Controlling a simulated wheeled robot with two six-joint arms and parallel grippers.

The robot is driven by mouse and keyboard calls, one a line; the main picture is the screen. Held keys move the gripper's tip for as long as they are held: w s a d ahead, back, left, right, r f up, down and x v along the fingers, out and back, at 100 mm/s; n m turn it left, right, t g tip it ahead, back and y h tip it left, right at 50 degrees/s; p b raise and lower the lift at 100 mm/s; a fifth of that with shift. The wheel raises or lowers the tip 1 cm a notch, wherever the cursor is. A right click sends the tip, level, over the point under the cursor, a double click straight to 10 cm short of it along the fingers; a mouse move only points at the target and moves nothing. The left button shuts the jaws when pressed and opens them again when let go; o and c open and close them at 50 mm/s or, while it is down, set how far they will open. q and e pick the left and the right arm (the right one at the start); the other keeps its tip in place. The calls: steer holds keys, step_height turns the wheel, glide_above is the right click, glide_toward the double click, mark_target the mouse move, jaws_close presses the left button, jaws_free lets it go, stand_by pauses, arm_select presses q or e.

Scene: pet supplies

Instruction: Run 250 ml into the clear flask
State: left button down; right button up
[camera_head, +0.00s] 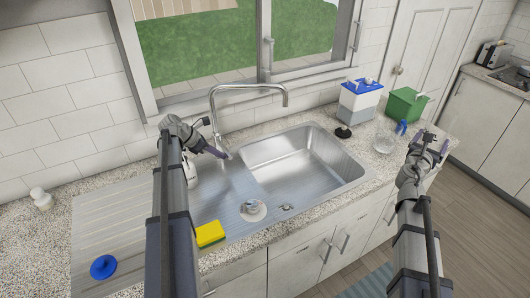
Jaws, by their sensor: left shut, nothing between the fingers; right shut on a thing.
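A clear vessel (385,142), seemingly the flask, stands on the counter right of the sink. A small blue part (401,127) shows beside it. I cannot tell if they are joined. My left gripper (217,152) is shut and empty, by the base of the chrome tap (213,108). My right gripper (441,148) is shut over the counter's right end, right of the clear vessel. What it holds is too small to make out. No water shows from the tap.
The steel sink (300,165) is empty. A blue-lidded tub (360,100) and green box (406,104) stand behind the vessel.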

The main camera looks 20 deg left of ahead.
mark_target(435, 134)
arm_select(q)
steer(key=shift+x, duration=0.8)
arm_select(e)
steer(key=shift+f, duration=0.6)
